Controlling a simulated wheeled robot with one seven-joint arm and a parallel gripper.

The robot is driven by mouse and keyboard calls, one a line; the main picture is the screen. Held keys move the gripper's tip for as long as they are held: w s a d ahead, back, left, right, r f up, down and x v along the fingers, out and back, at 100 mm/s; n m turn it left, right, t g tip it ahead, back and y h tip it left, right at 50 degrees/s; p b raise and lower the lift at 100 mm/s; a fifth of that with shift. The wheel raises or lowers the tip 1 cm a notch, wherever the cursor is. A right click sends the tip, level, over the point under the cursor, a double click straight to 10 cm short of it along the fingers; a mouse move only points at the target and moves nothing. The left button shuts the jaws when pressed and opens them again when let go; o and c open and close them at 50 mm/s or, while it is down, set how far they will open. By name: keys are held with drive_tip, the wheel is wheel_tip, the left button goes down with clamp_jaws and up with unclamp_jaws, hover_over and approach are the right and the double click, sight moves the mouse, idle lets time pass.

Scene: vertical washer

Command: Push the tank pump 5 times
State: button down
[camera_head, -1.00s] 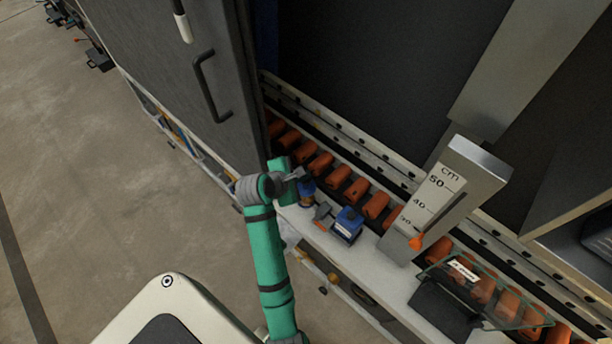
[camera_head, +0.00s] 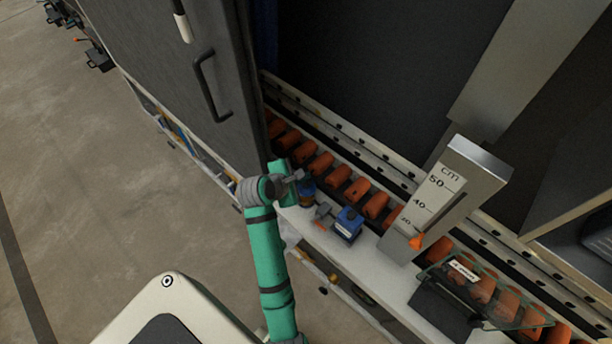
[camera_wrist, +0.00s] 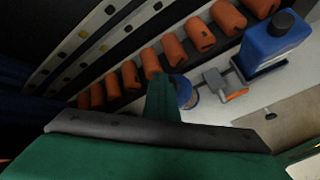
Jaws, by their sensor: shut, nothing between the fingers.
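My gripper (camera_head: 300,175) is shut and empty above the near ledge of the washer. In the wrist view its green finger (camera_wrist: 163,97) points toward the rollers. A small blue round part with a brownish body (camera_head: 306,194) is right beside the fingertips; it also shows in the wrist view (camera_wrist: 187,95), partly hidden by the finger. I cannot tell whether they touch. To its right is a grey fitting with an orange tip (camera_head: 322,213), then a blue tank with a dark cap (camera_head: 347,226). Which of these parts is the pump is not clear.
Orange rollers (camera_head: 357,189) line the channel behind the ledge. A tall cm gauge (camera_head: 433,203) with an orange pointer stands right of the tank, and a clear cover (camera_head: 500,300) is farther right. A dark door with a handle (camera_head: 212,88) is at left. Floor is open at far left.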

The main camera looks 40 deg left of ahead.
idle(0.4)
drive_tip(key=shift+r, duration=1.55)
drive_tip(key=shift+r, duration=2.5)
drive_tip(key=shift+s, duration=0.1)
